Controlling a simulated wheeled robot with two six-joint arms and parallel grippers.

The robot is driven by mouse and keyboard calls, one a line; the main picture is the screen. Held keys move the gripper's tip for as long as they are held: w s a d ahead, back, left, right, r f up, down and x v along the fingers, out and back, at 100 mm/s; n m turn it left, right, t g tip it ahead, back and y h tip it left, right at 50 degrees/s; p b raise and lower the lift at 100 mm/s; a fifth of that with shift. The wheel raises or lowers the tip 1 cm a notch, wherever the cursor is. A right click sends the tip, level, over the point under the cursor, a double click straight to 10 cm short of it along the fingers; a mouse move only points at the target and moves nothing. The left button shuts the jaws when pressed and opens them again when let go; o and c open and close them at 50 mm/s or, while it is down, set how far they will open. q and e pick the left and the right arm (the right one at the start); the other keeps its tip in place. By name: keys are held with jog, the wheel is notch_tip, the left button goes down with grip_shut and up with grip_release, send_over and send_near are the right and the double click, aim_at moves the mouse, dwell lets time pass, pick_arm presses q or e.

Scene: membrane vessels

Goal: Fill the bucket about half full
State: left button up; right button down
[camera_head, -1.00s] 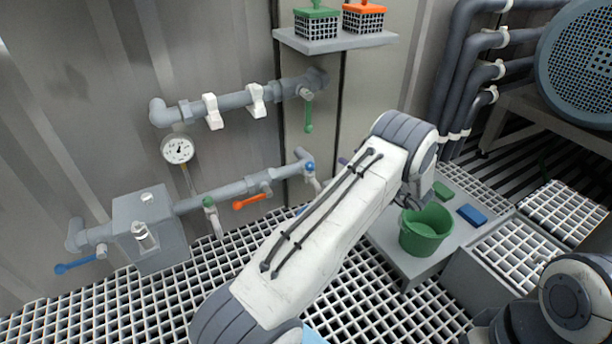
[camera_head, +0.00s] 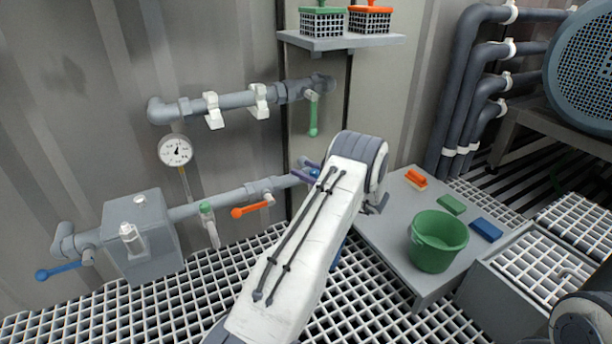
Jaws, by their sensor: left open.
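The green bucket (camera_head: 436,259) stands upright on a grey low table (camera_head: 387,236). Its inside looks plain green, and I cannot tell whether it holds water. My left gripper (camera_head: 378,205) is mostly hidden behind its own wrist; a dark finger shows left of the bucket, apart from it. It is open and I see nothing in it. A tap with a blue top (camera_head: 314,174) ends the lower pipe just left of my left wrist, which partly hides it. My right gripper is out of view; only part of that arm shows at bottom right.
Wall pipes carry a green lever (camera_head: 313,116), an orange lever (camera_head: 252,210), a blue lever (camera_head: 61,270) and a gauge (camera_head: 175,150). A shelf (camera_head: 342,42) juts out above.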

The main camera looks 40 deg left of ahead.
aim_at(315, 170)
pick_arm(q)
jog(key=shift+a, duration=0.1)
